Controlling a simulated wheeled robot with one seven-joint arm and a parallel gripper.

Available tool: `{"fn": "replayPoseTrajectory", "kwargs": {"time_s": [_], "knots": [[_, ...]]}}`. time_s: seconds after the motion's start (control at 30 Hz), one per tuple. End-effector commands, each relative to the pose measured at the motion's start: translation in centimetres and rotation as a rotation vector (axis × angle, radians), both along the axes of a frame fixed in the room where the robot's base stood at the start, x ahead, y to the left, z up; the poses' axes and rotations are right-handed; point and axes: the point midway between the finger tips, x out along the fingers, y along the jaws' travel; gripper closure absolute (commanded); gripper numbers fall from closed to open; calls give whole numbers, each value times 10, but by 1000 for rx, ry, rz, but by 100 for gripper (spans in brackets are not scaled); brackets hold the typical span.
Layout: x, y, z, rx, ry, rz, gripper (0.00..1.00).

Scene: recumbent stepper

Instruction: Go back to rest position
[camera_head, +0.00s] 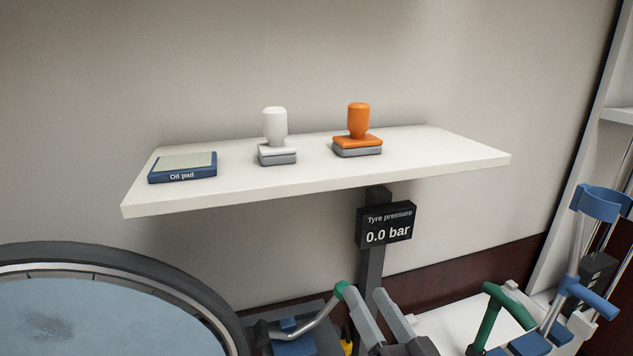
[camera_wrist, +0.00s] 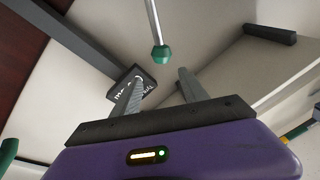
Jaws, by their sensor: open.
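My gripper (camera_head: 368,293) is low in the middle of the head view, below the shelf, with its two grey fingers pointing up and apart. The wrist view shows the same fingers (camera_wrist: 161,80) open, with nothing between them. A grey lever (camera_head: 317,322) with a green knob (camera_head: 340,289) ends just left of the fingertips in the head view. In the wrist view the green knob (camera_wrist: 161,54) shows beyond the fingertips, apart from them.
A white shelf (camera_head: 440,162) holds an oil pad (camera_head: 183,166), a white stamp (camera_head: 276,135) and an orange stamp (camera_head: 357,135). A display (camera_head: 386,225) reads "Tyre pressure 0.0 bar". A large round rim (camera_head: 190,283) is at left. Blue and green handles (camera_head: 490,312) crowd the right.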

Motion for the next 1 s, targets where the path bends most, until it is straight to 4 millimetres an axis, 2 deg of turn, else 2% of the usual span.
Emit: {"fn": "replayPoseTrajectory", "kwargs": {"time_s": [0.27, 0.5, 0.73, 1.0], "knots": [[-62, -45, -28, -126, -30, -177, 48], [-141, -76, -58, -272, 4, -281, 48], [-220, -93, -74, -409, 65, -328, 48], [-309, -99, -84, -542, 194, -328, 48]]}}
